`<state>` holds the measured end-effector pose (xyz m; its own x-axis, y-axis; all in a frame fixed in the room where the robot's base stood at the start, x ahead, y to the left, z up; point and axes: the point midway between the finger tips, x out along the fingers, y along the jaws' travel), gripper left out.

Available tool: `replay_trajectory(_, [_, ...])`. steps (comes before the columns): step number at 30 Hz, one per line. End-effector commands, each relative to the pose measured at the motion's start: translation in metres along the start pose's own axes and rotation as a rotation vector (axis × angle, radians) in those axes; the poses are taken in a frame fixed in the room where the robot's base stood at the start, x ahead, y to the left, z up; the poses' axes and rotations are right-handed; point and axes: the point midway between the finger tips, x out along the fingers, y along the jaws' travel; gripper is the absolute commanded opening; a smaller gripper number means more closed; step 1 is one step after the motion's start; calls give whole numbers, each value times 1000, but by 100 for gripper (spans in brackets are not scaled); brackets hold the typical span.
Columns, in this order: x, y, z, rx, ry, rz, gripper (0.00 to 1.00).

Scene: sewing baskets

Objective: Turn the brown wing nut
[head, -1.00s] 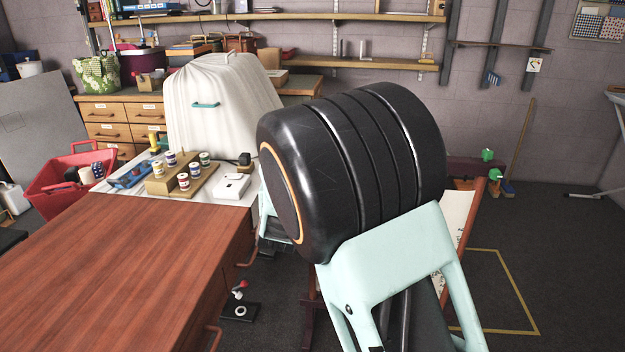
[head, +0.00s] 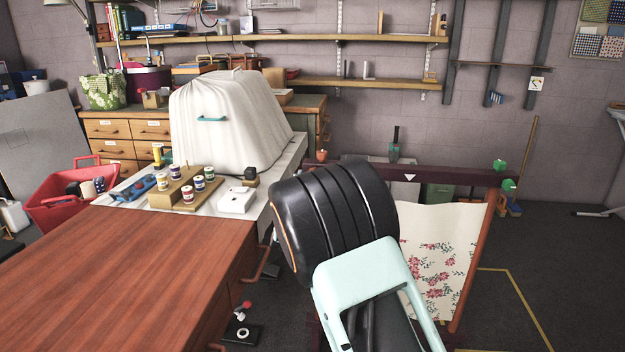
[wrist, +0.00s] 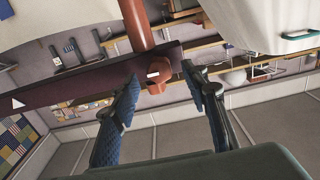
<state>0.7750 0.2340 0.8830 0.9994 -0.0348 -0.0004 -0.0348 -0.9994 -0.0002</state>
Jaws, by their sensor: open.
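The brown wing nut (wrist: 157,78) shows in the wrist view as a reddish-brown knob at the joint of a dark beam and a round post. In the head view a small brown knob (head: 321,156) stands at the left end of the dark frame's top beam (head: 445,176). My gripper (wrist: 160,74) is open, its two blue-padded fingers on either side of the nut in the picture. I cannot tell whether either finger touches it. In the head view my own arm hides the gripper and the frame's left post.
Floral cloth (head: 440,265) hangs in the frame, with green knobs (head: 500,165) at its right end. A wooden table (head: 130,270) is at the left. A white-covered machine (head: 225,125) and spools (head: 187,190) stand behind it. Open floor lies at the right.

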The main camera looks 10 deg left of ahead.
Motion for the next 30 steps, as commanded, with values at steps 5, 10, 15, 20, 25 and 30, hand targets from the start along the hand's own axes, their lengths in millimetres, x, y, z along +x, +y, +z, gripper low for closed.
replay_trajectory(5, [13, 0, 0, 0, 0, 0, 41])
replay_trajectory(10, [16, 0, -1, 0, 1, 0, 41])
replay_trajectory(15, [16, 0, -1, 0, 1, -1, 41])
replay_trajectory(20, [16, 0, 0, 0, 0, -1, 26])
replay_trajectory(25, [16, 0, 0, 0, 0, -1, 7])
replay_trajectory(30, [16, 0, 0, -2, 0, -1, 0])
